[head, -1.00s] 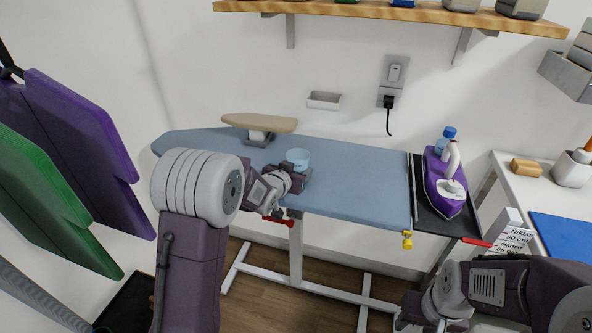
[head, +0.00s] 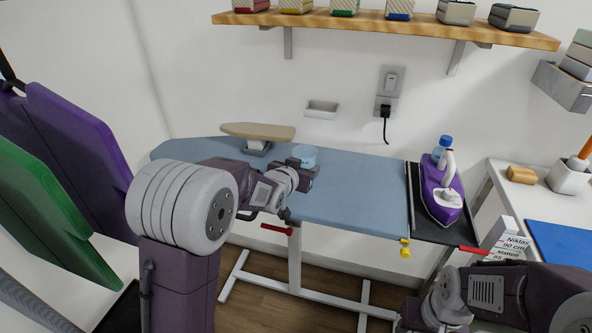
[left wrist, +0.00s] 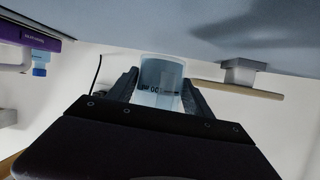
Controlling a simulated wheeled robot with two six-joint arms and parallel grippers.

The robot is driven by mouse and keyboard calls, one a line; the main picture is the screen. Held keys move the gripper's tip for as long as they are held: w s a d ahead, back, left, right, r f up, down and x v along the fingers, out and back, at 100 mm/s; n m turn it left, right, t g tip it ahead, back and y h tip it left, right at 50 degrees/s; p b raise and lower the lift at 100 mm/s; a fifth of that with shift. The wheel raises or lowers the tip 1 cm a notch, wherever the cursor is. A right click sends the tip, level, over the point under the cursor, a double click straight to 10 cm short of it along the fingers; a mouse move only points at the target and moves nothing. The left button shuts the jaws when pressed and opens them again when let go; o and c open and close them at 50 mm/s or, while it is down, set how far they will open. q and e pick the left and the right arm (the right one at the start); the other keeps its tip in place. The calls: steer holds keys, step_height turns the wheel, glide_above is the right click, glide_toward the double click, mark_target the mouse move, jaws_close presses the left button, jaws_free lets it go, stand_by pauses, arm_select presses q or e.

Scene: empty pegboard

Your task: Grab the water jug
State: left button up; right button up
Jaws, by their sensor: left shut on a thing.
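The water jug (head: 305,153) is a small, light-blue, see-through vessel over the blue ironing board (head: 355,192). In the left wrist view the jug (left wrist: 161,78) is between my two dark fingers, with dark markings on its side. My left gripper (head: 304,167) is shut on the jug, and its fingers also show in the left wrist view (left wrist: 160,95). The gripper hides the jug's lower part in the head view. I cannot tell whether its base is clear of the board. My right arm is at the lower right, and its jaws (head: 412,312) cannot be made out.
A small tan sleeve board (head: 257,131) stands behind and left of the jug. A wooden shelf (head: 390,27) with several boxes is above.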

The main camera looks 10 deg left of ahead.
arm_select(q)
steer(key=s+d+r+p, duration=0.2)
steer(key=d+r, duration=0.3)
steer(key=d, duration=0.3)
steer(key=shift+s+p, duration=0.3)
steer(key=shift+s, duration=0.5)
steer(key=shift+r, duration=0.15)
